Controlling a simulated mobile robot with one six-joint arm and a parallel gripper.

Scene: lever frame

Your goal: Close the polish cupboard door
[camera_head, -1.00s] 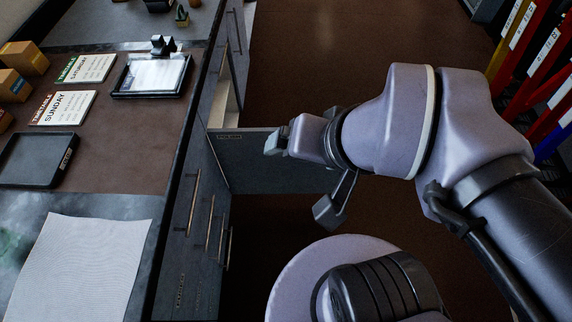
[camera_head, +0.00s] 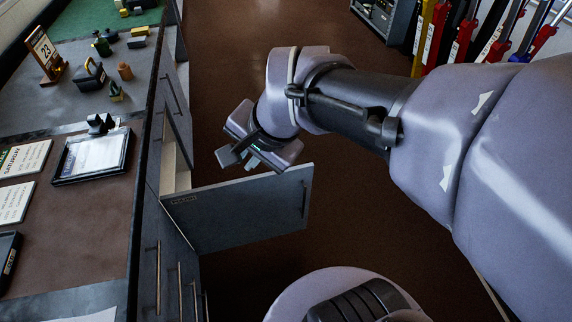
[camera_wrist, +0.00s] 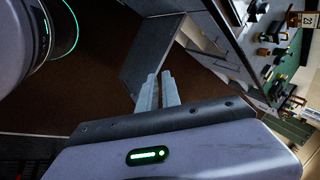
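The grey cupboard door (camera_head: 240,212) stands wide open, sticking out from the cabinet front into the aisle. It has a small label plate (camera_head: 183,199) at its hinge end, too small to read, and a dark handle (camera_head: 305,199) near its free end. My gripper (camera_head: 252,163) is beyond the door's top edge in the head view, holding nothing. Its fingers (camera_wrist: 158,90) look close together in the wrist view, where the grey door panel (camera_wrist: 150,52) shows past them. I cannot tell whether they touch the door. The cupboard opening (camera_head: 176,165) shows pale inner edges.
The cabinet's drawer handles (camera_head: 158,275) run along the near front. The counter holds a framed tray (camera_head: 92,156), cards, a desk calendar (camera_head: 45,52) and small items. Brown floor (camera_head: 215,70) is free beyond the door.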

